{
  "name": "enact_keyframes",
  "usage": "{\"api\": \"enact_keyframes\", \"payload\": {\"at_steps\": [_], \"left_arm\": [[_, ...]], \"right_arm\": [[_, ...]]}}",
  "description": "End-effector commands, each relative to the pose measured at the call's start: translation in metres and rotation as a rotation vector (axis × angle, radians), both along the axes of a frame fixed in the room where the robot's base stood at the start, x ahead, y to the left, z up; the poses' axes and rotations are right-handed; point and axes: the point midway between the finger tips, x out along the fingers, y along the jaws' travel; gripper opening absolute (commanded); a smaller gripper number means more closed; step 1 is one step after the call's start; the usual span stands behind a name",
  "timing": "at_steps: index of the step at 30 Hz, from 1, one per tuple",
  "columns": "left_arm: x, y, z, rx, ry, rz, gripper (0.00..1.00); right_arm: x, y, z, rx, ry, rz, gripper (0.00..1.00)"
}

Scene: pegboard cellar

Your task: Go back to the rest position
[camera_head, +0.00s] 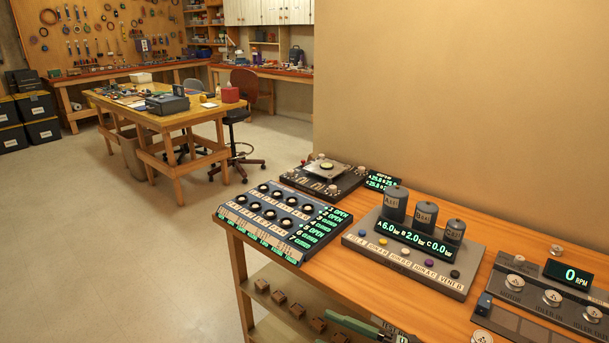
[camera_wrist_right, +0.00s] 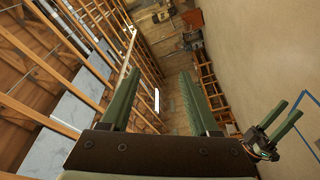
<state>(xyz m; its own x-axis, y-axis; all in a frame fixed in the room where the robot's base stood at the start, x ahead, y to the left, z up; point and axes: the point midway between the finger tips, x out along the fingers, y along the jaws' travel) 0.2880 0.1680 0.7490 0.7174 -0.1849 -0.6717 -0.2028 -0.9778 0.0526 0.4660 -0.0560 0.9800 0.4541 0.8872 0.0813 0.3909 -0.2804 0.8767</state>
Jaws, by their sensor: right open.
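My right gripper (camera_wrist_right: 156,80) is open and empty in the right wrist view; its two green fingers stand wide apart. At the right edge of that view is my left gripper (camera_wrist_right: 300,102), small, with a gap between its green fingers and nothing seen in it. In the head view, green finger parts (camera_head: 352,325) of one gripper show at the bottom edge, by the front edge of the wooden bench (camera_head: 400,308). I cannot tell there which gripper it is, and most of it is cut off.
The bench carries a switch panel (camera_head: 280,215), a console with three grey cylinders (camera_head: 415,262), a device with a round plate (camera_head: 326,178) and a roller panel (camera_head: 550,299). Small wooden blocks (camera_head: 279,297) sit on the shelf below. Open floor (camera_head: 100,240) lies to the left.

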Motion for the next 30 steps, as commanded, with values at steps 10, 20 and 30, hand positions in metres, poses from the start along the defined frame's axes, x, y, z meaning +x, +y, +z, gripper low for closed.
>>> {"api": "enact_keyframes", "payload": {"at_steps": [10, 20, 30], "left_arm": [[-0.001, 0.0, -0.001, 0.0, 0.002, 0.001, 0.5], [-0.002, 0.0, -0.001, 0.0, 0.003, 0.001, 0.5], [-0.002, 0.0, -0.001, 0.0, 0.004, 0.0, 0.5]], "right_arm": [[-0.043, -0.075, -0.116, 0.4, 0.693, -0.708, 0.62], [-0.165, -0.112, -0.223, 0.441, 1.276, -1.065, 0.62], [-0.18, -0.113, -0.232, 0.438, 1.337, -1.091, 0.58]]}}
